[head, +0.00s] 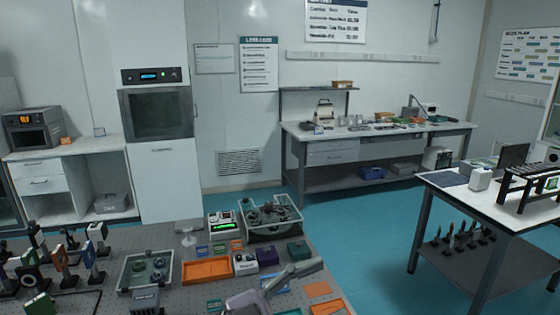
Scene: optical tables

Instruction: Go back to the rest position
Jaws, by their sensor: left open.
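My left gripper (298,273) shows at the bottom of the head view, right of centre. It appears as grey parts over the front right part of the near optical table (195,295). It is open, and I see nothing held in it. The fingertips are small and hard to make out. My right gripper is not in view.
Near the gripper are an orange tray (207,270), a purple box (268,257), a green box (298,251) and a clear bin (270,220). Optical mounts crowd the left. A white-topped table (465,192) stands right. Blue floor (350,235) is free between the tables.

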